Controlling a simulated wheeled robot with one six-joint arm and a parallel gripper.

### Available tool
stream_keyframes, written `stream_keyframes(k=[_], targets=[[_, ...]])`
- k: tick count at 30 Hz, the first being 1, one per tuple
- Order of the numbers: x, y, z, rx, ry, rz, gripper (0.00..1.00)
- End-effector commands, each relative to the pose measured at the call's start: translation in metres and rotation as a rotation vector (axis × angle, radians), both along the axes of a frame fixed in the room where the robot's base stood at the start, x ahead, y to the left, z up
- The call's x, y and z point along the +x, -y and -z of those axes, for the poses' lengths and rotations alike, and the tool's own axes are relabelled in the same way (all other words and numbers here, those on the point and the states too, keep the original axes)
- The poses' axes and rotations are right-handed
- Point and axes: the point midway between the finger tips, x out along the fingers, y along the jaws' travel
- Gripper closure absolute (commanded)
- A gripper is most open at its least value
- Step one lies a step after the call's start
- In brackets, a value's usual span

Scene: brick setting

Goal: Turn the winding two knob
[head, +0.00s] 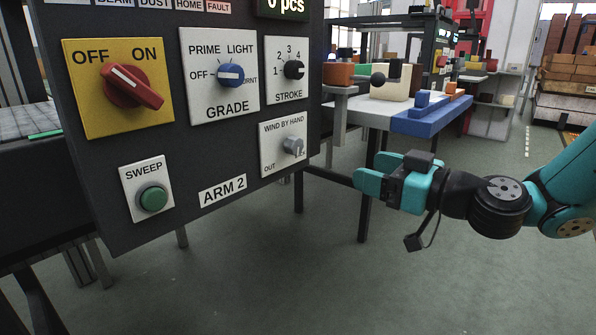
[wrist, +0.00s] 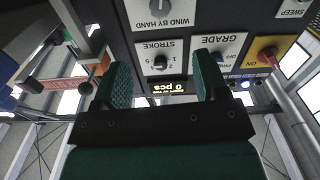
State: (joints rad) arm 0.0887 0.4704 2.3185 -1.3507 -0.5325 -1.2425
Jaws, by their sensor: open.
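The grey knob (head: 293,146) sits on a white plate (head: 270,157) marked WIND BY HAND, low at the right of the dark control panel labelled ARM 2. Its lower-left mark reads OUT; the knob hides part of the mark at its right. My gripper (head: 373,172) is right of this knob and apart from it, its fingers pointing at the panel side. It is open and empty. In the wrist view, which is upside down, the knob (wrist: 160,7) is at the top edge, beyond the two green fingers (wrist: 162,66).
The panel also carries a red OFF/ON switch (head: 134,87), a blue GRADE knob (head: 230,75), a black STROKE knob (head: 294,70) and a green SWEEP button (head: 153,199). A bench with a blue block (head: 428,120) stands behind my gripper. The floor below is clear.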

Motion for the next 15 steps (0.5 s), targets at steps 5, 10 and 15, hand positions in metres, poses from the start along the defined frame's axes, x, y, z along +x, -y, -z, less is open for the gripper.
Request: stream_keyframes(k=[5,10,15], targets=[[0.013,-0.017,-0.002,0.000,0.006,-0.001,0.33],[0.036,-0.048,-0.003,0.000,0.005,-0.003,0.33],[0.060,-0.079,-0.002,0.000,0.005,-0.003,0.33]])
